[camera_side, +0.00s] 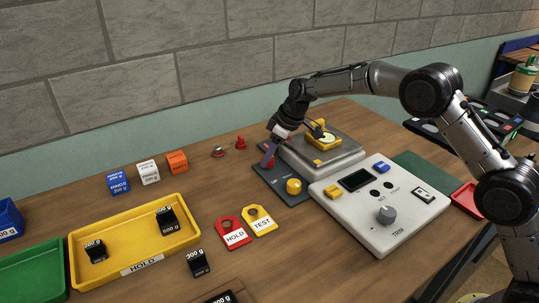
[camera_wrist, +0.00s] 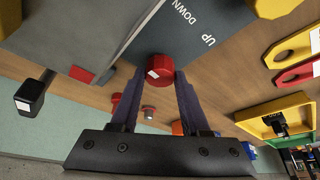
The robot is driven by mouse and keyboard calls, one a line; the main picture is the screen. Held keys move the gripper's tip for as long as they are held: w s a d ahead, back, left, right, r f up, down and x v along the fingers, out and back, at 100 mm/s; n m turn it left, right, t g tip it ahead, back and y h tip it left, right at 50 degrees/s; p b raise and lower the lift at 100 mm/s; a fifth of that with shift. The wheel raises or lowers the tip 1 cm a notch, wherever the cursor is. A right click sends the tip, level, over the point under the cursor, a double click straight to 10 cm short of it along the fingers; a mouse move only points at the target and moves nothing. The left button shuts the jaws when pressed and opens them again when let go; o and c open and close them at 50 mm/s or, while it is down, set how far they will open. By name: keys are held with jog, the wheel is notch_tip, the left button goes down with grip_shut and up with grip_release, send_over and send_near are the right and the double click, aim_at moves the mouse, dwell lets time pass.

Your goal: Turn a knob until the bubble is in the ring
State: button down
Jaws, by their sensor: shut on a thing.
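My gripper (camera_side: 268,157) reaches down at the left edge of the dark base plate (camera_side: 288,198). In the wrist view its two fingers (camera_wrist: 159,84) are shut on a red knob (camera_wrist: 159,70) with a white mark on it. The plate beside this knob reads UP and DOWN (camera_wrist: 189,24). A yellow knob (camera_side: 293,186) stands free on the plate's near part; its edge also shows in the wrist view (camera_wrist: 275,6). The yellow bubble level (camera_side: 315,144) with a pale round vial sits on the grey scale (camera_side: 338,157). The bubble and ring are too small to tell apart.
A white TRIM console (camera_side: 350,222) stands close at the right. HOLD (camera_side: 233,236) and TEST (camera_side: 263,224) tags lie in front. A yellow tray (camera_side: 120,231) with black weights is at the left. Small red parts (camera_side: 240,142) stand behind.

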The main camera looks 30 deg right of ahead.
jog(key=shift+n+g+y, duration=0.4)
jog(key=shift+n, duration=1.2)
jog(key=shift+d, duration=0.1)
jog(key=shift+c, duration=1.9)
grip_release()
jog(key=shift+r, duration=0.1)
jog(key=v, duration=1.3)
jog(key=shift+d+r, duration=0.15)
jog(key=shift+r, duration=0.2)
jog(key=shift+w, duration=0.1)
